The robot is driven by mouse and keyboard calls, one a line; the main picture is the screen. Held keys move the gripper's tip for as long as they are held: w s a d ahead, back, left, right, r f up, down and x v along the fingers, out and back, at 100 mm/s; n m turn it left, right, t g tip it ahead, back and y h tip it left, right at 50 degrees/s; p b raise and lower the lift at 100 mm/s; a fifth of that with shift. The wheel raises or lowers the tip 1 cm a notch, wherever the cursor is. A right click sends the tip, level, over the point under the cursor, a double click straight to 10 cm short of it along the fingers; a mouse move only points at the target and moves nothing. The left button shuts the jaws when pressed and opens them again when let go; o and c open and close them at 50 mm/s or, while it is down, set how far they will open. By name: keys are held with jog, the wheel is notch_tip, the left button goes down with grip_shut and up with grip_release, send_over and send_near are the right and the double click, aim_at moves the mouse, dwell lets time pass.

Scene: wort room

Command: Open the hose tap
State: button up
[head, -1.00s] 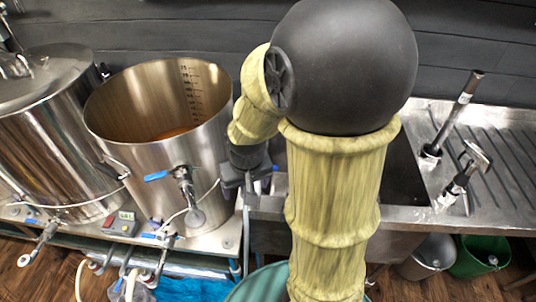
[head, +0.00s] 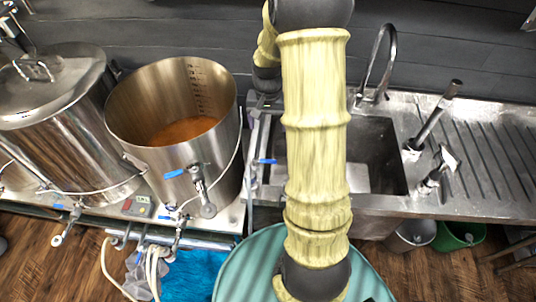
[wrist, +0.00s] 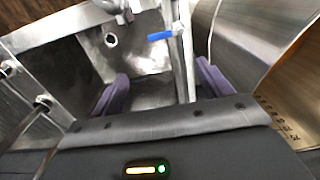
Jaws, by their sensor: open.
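A small tap with a blue lever (head: 265,161) sits on a thin upright pipe between the open kettle and the sink; I take it for the hose tap. In the wrist view its blue lever (wrist: 160,36) points sideways, to the left of the pipe, just beyond my fingers. My gripper (head: 264,98) is over the back left corner of the sink, partly hidden by my arm. In the wrist view my gripper (wrist: 163,75) is open, with its two purple fingers apart and nothing seen between them.
The open steel kettle (head: 222,160) holds brown liquid and has its own blue-handled valve (head: 174,173). A lidded kettle (head: 75,150) stands further left. The steel sink (head: 385,180) has a curved faucet (head: 380,55). A teal round top (head: 240,265) lies below my arm.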

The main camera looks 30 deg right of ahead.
aim_at(268, 160)
notch_tip(268, 160, down, 17)
jog(key=p, duration=0.4)
jog(key=shift+f, duration=0.2)
dwell(0.3)
jog(key=c, duration=1.4)
